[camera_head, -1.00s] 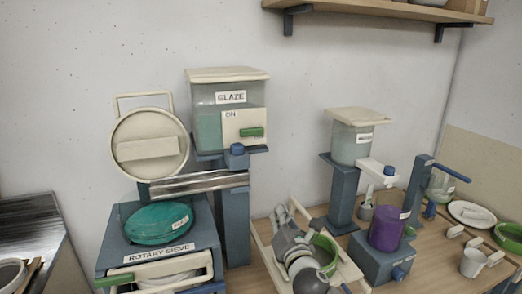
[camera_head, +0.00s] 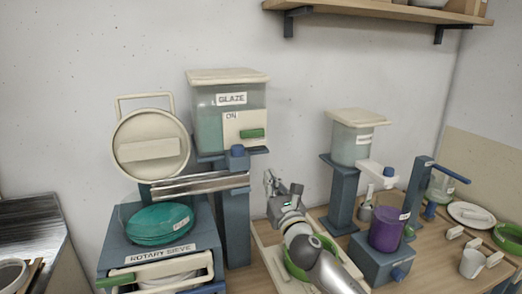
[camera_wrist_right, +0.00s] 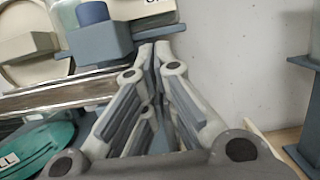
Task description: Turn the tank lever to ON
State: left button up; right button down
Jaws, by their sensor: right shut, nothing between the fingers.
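The glaze tank (camera_head: 209,120) is a clear box with a cream lid and a GLAZE label, on a blue-grey stand. On its front is a cream plate (camera_head: 232,121) marked ON, with a green lever handle (camera_head: 252,133) lying horizontal at the plate's lower right. My right gripper (camera_head: 270,177) is below and right of the lever, apart from it, pointing up. It is shut and empty; its fingertips meet in the right wrist view (camera_wrist_right: 155,48), close to the stand's blue block (camera_wrist_right: 98,40). The lever is not clear in the wrist view. My left gripper is not in view.
A metal chute (camera_head: 198,184) runs left from the tank stand above a rotary sieve (camera_head: 160,252) with a teal bowl (camera_head: 158,224). A second tank (camera_head: 350,145) and a purple container (camera_head: 386,230) stand at the right. The wall space above my right gripper is clear.

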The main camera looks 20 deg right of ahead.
aim_at(258, 143)
jog(key=w+r+p, duration=0.1)
jog(key=w, duration=0.1)
jog(key=w+r+p, duration=0.1)
jog(key=w+r, duration=0.1)
jog(key=w, duration=0.1)
jog(key=w+r+p, duration=0.1)
jog(key=w+r, duration=0.1)
jog(key=w, duration=0.1)
jog(key=shift+a+r+p, duration=0.1)
jog(key=shift+a+p, duration=0.05)
jog(key=shift+p, duration=0.2)
jog(key=shift+s+r, duration=0.15)
jog(key=shift+r, duration=0.25)
jog(key=shift+f, duration=0.1)
